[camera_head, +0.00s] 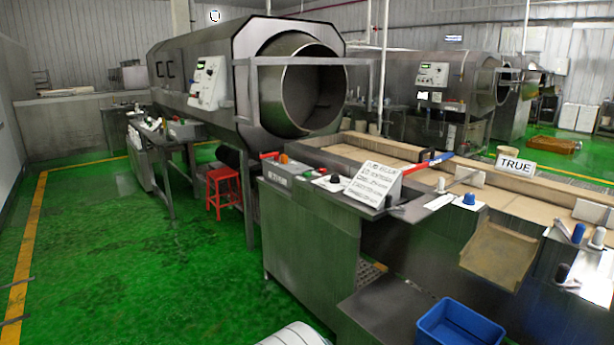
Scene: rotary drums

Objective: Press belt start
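A steel conveyor table with a tan belt (400,165) runs from the middle to the right. A steel control box (290,180) with small dark lettering is at its near left corner. I cannot read which control is belt start. My gripper is not in view.
A white sign with writing (375,184) stands beside the controls. A large rotary drum (312,88), a red stool (223,190) and a blue bin (458,322) are nearby. Green floor (150,250) is clear on the left.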

